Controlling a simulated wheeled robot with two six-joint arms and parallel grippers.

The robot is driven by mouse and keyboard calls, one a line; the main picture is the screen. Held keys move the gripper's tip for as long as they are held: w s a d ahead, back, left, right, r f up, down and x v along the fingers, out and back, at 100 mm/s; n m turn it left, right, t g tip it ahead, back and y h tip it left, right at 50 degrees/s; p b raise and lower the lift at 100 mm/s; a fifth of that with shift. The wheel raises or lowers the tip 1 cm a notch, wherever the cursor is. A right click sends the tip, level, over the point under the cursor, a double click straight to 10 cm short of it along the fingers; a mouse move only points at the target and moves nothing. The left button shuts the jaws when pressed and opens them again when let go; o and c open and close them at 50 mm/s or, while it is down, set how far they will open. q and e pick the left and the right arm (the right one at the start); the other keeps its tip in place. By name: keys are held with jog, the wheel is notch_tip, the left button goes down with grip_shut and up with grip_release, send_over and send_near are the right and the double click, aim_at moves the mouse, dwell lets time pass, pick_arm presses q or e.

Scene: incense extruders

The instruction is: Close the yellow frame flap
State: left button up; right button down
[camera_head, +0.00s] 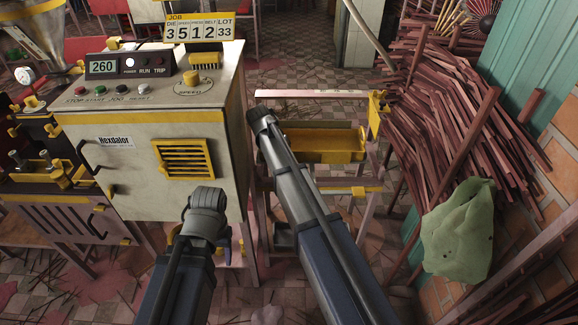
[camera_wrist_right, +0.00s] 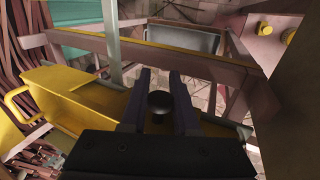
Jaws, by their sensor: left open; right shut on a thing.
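The yellow frame flap (camera_head: 325,145) shows in the head view as a wide yellow panel in the low pink frame right of the machine. It shows large at the left of the right wrist view (camera_wrist_right: 85,108). My right arm reaches along its left side and hides my right gripper in the head view. In the wrist view my right gripper (camera_wrist_right: 157,95) has its two dark fingers either side of a dark round knob (camera_wrist_right: 160,102), beside the flap. My left gripper (camera_head: 226,243) is low in front of the machine, mostly hidden by its own wrist, touching nothing that I can see.
The white machine cabinet (camera_head: 133,150) with its control panel stands left of the flap. A heap of red-brown sticks (camera_head: 450,125) and a green sack (camera_head: 457,232) crowd the right side. A pink bar (camera_head: 312,93) runs behind the flap.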

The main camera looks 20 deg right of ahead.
jog(key=shift+w+r+g, duration=0.1)
jog(key=shift+w+g, duration=0.05)
jog(key=shift+g, duration=0.25)
jog(key=c, duration=0.7)
grip_release()
jog(key=shift+o, duration=0.2)
jog(key=shift+r, duration=0.1)
notch_tip(320, 180, up, 10)
jog(key=p, duration=1)
jog(key=shift+d, duration=0.1)
